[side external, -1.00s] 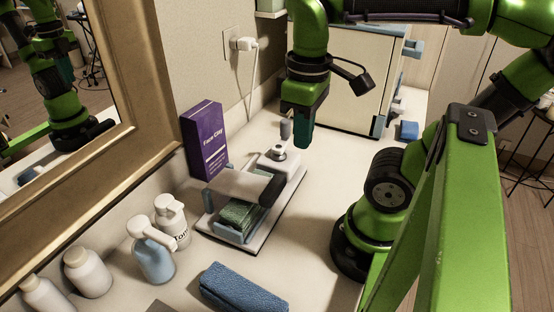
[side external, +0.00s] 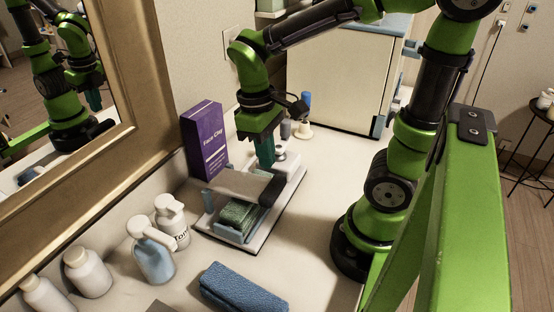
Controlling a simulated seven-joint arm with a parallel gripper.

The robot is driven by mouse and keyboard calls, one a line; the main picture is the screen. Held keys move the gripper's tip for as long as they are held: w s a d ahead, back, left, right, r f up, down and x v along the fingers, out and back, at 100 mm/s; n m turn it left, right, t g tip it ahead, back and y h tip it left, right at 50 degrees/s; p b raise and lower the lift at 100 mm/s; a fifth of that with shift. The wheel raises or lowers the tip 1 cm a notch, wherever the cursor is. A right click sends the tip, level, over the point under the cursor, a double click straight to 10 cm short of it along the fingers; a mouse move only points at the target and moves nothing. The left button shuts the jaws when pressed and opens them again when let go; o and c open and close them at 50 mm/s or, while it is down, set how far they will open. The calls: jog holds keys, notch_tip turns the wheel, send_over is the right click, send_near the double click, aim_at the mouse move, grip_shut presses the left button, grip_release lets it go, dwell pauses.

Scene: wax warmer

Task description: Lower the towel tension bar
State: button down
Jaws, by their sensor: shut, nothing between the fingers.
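The towel holder (side external: 262,240) is a pale base on the counter with a folded green towel (side external: 238,216) in its front part. A grey bar (side external: 235,183) with a dark grip (side external: 272,191) at its right end spans above the towel, raised clear of it. My gripper (side external: 266,163) points down just behind the bar, with its teal fingers shut and empty. Its tip overlaps the rear of the holder near a round metal knob (side external: 280,153). I cannot tell whether the fingers touch the bar.
A purple box (side external: 203,140) stands behind left of the holder. Pump bottles (side external: 153,260) (side external: 172,222) stand to the left. A white cabinet (side external: 340,75) stands behind. Counter right of the holder is clear.

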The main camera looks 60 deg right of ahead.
aim_at(273, 185)
jog(key=shift+s+f, duration=0.15)
jog(key=shift+f, duration=1.05)
jog(key=shift+s+f, duration=0.15)
jog(key=shift+f, duration=1.05)
jog(key=shift+s+f, duration=0.2)
jog(key=shift+f, duration=0.25)
jog(key=shift+s+f, duration=0.2)
jog(key=shift+f, duration=0.25)
jog(key=shift+r, duration=0.1)
